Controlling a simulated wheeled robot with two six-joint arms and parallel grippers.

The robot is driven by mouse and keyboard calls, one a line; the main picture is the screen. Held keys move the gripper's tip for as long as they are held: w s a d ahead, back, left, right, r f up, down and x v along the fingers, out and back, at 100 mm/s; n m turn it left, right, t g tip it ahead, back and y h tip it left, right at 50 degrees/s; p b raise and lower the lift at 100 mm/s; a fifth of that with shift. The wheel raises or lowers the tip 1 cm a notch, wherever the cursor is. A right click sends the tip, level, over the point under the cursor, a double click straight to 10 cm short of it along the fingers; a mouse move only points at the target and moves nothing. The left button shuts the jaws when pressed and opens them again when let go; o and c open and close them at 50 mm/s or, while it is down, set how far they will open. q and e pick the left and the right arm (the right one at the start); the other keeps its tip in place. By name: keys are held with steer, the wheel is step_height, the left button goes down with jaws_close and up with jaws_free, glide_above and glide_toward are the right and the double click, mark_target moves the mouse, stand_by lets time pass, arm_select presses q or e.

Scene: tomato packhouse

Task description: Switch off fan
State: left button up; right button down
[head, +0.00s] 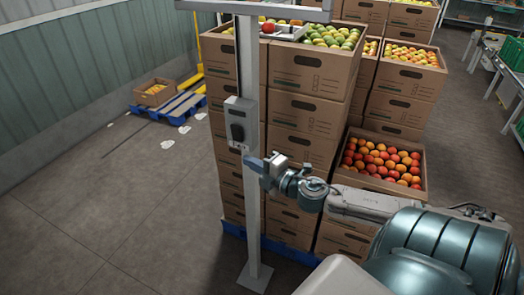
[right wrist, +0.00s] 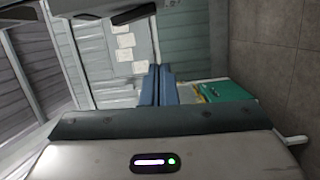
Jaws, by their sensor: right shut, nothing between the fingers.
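A grey switch box (head: 246,110) with a dark switch handle (head: 238,132) is fixed to a grey upright post (head: 252,215) in the head view. No fan itself can be made out. My right gripper (head: 254,163) is shut and empty, just below the switch box by the post; whether it touches the post cannot be told. In the right wrist view its blue fingers (right wrist: 158,85) are together with nothing between them. The switch box cannot be made out there. My left gripper is not in view.
Stacked cardboard cartons (head: 305,118) of fruit stand close behind the post. An open carton of red fruit (head: 426,188) is to the right. A blue pallet (head: 172,106) with a small carton lies at the back left. The floor left of the post is mostly clear.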

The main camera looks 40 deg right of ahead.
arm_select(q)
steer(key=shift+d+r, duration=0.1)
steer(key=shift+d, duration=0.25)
arm_select(e)
steer(key=shift+s+d, duration=0.15)
steer(key=shift+s, duration=1.7)
